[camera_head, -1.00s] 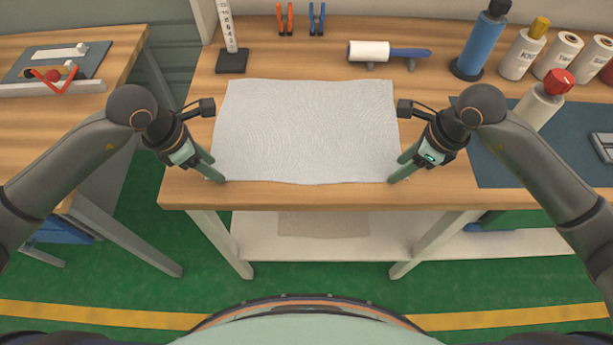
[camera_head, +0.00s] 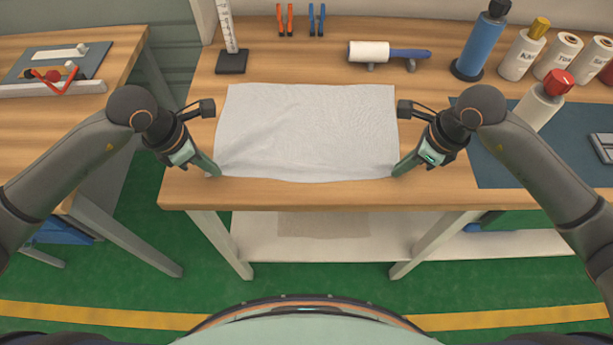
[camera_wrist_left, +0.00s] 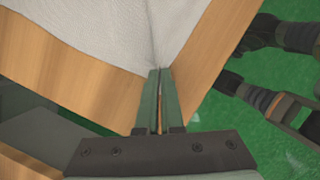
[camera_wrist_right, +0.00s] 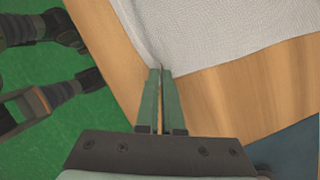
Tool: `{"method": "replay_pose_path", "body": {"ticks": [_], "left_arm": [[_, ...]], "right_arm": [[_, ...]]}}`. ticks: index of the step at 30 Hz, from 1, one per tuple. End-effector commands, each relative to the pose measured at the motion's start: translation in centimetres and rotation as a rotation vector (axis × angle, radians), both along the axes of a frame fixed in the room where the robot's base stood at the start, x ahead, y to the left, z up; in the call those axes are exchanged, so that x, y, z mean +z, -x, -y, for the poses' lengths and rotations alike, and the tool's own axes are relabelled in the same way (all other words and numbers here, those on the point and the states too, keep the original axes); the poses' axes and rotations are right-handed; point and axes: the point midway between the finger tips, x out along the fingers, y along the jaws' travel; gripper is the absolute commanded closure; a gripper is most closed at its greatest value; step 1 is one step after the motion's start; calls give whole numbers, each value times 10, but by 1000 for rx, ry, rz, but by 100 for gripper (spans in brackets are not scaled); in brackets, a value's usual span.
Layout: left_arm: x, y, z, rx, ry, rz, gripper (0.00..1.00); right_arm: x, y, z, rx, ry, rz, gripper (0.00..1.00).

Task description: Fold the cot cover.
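The cot cover, a light grey-white cloth (camera_head: 308,130), lies spread as a rough rectangle on the wooden table. Its near edge is a little back from the table's front edge, with slight creases near the near left corner. My left gripper (camera_head: 217,174) is at the near left corner; in the left wrist view its fingers (camera_wrist_left: 159,72) are closed together on the cloth corner. My right gripper (camera_head: 394,174) is at the near right corner; in the right wrist view its fingers (camera_wrist_right: 160,72) are close together with the cloth corner at their tips.
Behind the cloth are a white lint roller (camera_head: 370,51), orange clamps (camera_head: 286,20), blue clamps (camera_head: 316,20) and an upright ruler on a black base (camera_head: 232,62). Bottles, including a blue one (camera_head: 483,42), stand at right beside a dark mat (camera_head: 500,150).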

Motion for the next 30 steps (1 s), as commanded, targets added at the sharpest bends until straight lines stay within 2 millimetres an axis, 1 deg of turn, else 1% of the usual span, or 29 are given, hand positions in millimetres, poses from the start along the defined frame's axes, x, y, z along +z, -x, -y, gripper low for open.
{"method": "replay_pose_path", "body": {"ticks": [22,26,30], "left_arm": [[0,0,0,1,-1,-2,100],[4,0,0,1,-2,-1,100],[13,0,0,1,-2,-1,100]], "right_arm": [[-1,0,1,-1,2,-3,100],[4,0,1,-1,2,-3,100],[13,0,1,-1,2,-1,100]]}}
